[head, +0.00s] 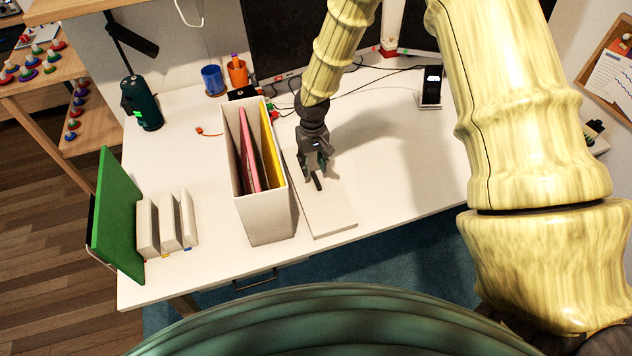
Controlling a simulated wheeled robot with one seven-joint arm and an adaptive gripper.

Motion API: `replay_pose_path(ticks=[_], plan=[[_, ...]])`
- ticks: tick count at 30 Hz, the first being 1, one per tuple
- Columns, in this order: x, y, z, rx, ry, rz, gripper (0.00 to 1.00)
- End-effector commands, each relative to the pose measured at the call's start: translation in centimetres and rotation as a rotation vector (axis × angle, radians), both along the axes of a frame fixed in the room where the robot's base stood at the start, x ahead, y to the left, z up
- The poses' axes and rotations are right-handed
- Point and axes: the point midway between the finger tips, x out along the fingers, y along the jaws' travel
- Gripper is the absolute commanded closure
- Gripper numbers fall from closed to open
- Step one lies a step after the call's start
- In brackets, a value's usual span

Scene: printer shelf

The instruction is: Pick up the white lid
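A flat white panel, which looks like the white lid (331,221), lies on the white desk (400,190) just right of the file box. My gripper (314,180) is dark and points down over the lid's middle. I cannot tell whether its fingertips touch the lid or hover just above it. The fingers are small and overlap in this view, so their opening is unclear. Nothing is visibly lifted. The lid's far part is partly hidden behind my gripper and the file box.
An open white file box (266,215) with pink and yellow folders stands close left of my gripper. Further left are white blocks (168,221), a green panel (117,215) and a dark bottle (141,103). Cups (212,80), cables and a phone stand (430,90) are behind. Desk right of the lid is clear.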

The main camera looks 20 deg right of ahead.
Motion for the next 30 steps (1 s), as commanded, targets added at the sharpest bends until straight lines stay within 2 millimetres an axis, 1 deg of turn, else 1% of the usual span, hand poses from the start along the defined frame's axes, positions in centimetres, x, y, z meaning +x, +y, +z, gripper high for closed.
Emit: replay_pose_path(ticks=[5,13,18,24,30], plan=[[0.2,-0.1,-0.7,0.0,0.001,0.001,0.62],[0.4,-0.6,-3.0,0.0,0.002,0.003,0.62],[0.4,-0.6,-4.5,-0.001,0.001,0.004,0.62],[0.4,-0.6,-5.1,0.0,0.0,0.003,0.62],[0.4,-0.6,-5.2,0.0,0.0,0.003,0.62]])
